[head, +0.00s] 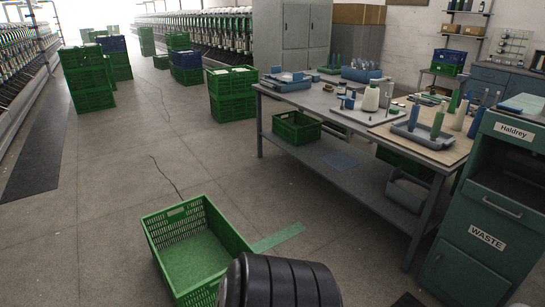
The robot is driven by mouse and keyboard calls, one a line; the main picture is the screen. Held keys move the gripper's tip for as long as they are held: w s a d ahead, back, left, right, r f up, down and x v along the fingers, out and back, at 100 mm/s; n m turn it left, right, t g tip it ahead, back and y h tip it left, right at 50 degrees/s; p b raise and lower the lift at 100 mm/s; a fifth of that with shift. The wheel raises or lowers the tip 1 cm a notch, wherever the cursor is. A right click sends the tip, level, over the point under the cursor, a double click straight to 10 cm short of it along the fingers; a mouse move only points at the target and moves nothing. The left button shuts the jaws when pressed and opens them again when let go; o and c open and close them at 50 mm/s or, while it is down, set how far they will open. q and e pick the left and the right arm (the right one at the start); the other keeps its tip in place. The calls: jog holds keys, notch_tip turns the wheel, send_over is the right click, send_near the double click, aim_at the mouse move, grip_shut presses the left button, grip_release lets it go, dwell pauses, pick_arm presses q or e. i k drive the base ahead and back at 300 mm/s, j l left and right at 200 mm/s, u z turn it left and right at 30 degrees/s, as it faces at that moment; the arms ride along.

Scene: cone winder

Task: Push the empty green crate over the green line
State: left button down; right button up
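The green crate (180,212) is in the head view at the bottom, left of centre, upright on the floor. Its inside is open to view and empty. The green line (278,238) is a short flat stripe on the floor. It shows from the crate's right side out toward the table. Whether the stripe continues behind or under the crate is hidden. A dark ribbed shape at the bottom edge covers the crate's near right corner. Neither of my grippers is in view.
A worktable (345,187) with cones and trays stands at right, with another green crate (297,127) on its lower shelf. A green waste cabinet (483,232) stands at far right. Stacked crates (232,108) stand farther back. The floor left of the crate is clear.

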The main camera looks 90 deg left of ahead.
aim_at(192, 267)
jog(key=u, duration=3.65)
jog(key=i+j+u, duration=0.15)
jog(key=u, duration=0.25)
jog(key=i+j+u, duration=0.1)
jog(key=u, duration=0.25)
jog(key=i+u, duration=0.4)
jog(key=i, duration=2.15)
jog(key=i+j+z, duration=0.1)
jog(key=i+z, duration=0.2)
jog(key=i, duration=0.2)
jog(key=i+j+z, duration=0.15)
jog(key=i+z, duration=0.15)
jog(key=i, duration=0.15)
jog(key=i+j+z, duration=0.25)
jog(key=i, duration=0.2)
jog(key=z, duration=2.35)
jog(key=l, duration=1.95)
jog(key=z, duration=0.05)
